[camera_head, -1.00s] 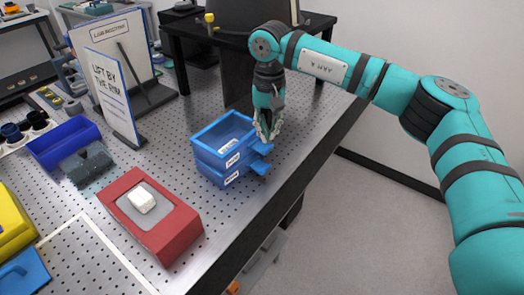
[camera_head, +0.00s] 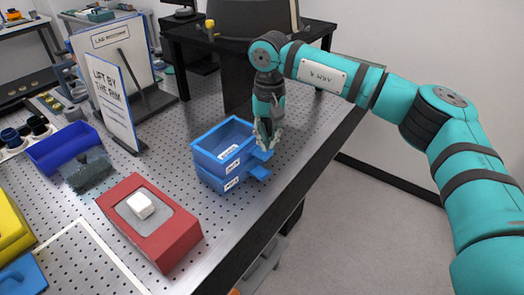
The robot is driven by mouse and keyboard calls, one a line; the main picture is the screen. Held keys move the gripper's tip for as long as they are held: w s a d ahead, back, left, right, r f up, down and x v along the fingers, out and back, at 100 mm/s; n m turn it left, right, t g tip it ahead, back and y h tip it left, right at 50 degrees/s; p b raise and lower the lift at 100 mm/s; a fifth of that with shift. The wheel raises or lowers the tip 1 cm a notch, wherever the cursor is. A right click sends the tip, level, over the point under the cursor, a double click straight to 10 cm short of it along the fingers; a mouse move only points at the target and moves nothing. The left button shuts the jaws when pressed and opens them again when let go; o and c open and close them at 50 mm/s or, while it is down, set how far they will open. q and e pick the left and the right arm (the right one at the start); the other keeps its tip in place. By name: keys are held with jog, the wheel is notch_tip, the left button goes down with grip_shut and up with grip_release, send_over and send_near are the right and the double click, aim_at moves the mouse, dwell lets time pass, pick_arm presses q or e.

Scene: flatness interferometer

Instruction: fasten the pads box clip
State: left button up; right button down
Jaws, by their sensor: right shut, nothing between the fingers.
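Two blue boxes with white labels stand stacked near the right edge of the perforated table, an upper box (camera_head: 222,141) and a lower box (camera_head: 212,181). I cannot read the labels well enough to tell which is the pads box. Blue tabs stick out at their right side, the lower tab (camera_head: 261,173) plainly visible. My right gripper (camera_head: 267,147) is shut and empty, pointing down at the upper box's right side, and it covers part of the upper tab. Whether it touches the tab is unclear. My left gripper is out of view.
A red block (camera_head: 175,246) with a white piece (camera_head: 141,205) on it lies in front. A dark blue bin (camera_head: 68,147) and a dark brush-like object (camera_head: 88,172) are at left. A standing sign (camera_head: 112,95) is behind. Bare table lies between the sign and the boxes.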

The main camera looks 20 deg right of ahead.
aim_at(268, 152)
jog(key=shift+f, duration=0.25)
dwell(0.4)
jog(key=shift+f+b, duration=1.65)
jog(key=shift+f, duration=0.75)
jog(key=shift+r+p, duration=2.55)
jog(key=shift+r, duration=1.55)
